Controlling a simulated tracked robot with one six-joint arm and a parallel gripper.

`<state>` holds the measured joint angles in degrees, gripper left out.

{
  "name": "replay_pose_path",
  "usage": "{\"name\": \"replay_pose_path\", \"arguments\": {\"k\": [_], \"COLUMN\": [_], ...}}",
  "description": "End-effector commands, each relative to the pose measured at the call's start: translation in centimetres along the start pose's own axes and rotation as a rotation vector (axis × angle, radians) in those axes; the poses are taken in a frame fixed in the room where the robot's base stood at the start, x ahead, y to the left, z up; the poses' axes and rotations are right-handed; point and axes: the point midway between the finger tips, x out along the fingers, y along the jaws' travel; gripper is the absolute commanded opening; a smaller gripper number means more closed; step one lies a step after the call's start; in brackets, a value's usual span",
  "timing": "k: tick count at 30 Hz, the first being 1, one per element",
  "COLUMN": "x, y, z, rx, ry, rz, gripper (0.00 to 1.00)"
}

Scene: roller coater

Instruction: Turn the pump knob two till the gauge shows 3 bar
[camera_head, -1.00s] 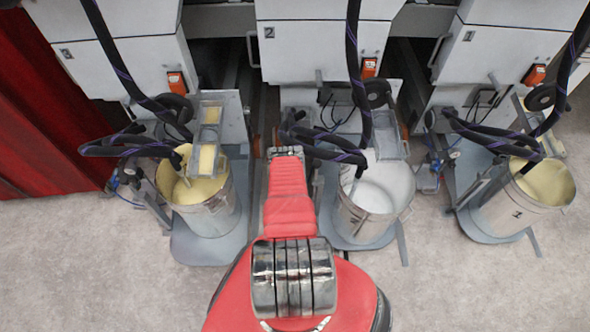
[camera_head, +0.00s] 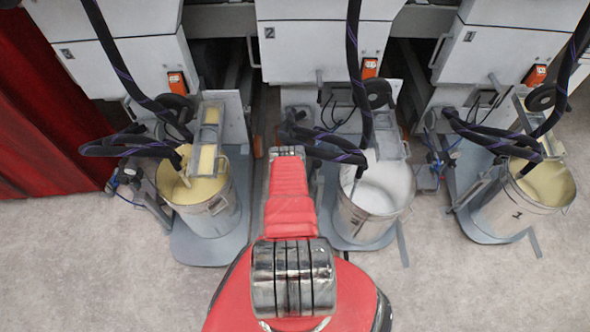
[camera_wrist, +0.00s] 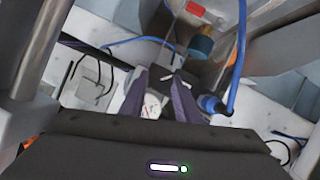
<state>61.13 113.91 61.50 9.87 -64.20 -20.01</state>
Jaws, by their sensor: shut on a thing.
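In the wrist view my gripper (camera_wrist: 158,78) has its two dark purple fingers close together around something small, most likely the pump knob. The knob itself is largely hidden between the fingers. A pale round face, seemingly the gauge (camera_wrist: 151,106), shows between the fingers; its needle and reading are too small to tell. In the head view my red arm reaches toward machine two (camera_head: 285,45), left of its bucket of white liquid (camera_head: 374,197). My gripper, the knob and the gauge cannot be made out there.
A blue hose (camera_wrist: 238,60) and a blue-and-brass fitting (camera_wrist: 200,42) are close to the right of my fingers. Black hoses (camera_head: 355,70) hang in front of the machines. Buckets of yellow liquid stand left (camera_head: 207,210) and right (camera_head: 520,205). The near floor (camera_head: 480,290) is clear.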

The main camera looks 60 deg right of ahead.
Motion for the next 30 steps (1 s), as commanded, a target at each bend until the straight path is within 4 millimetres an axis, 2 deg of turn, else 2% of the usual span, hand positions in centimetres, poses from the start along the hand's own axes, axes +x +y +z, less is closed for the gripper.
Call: {"name": "replay_pose_path", "arguments": {"k": [1,8,24,30], "x": [-0.2,-0.31,-0.4,-0.39], "y": [-0.53,-0.55,-0.39,-0.42], "z": [0.05,0.2,0.51,0.54], "rx": [0.004,0.089,0.451,0.537], "ry": [0.001,-0.002,-0.009,-0.01], "rz": [-0.015,-0.053,-0.204,-0.241], "gripper": [0.07,0.07,0.07,0.07]}}
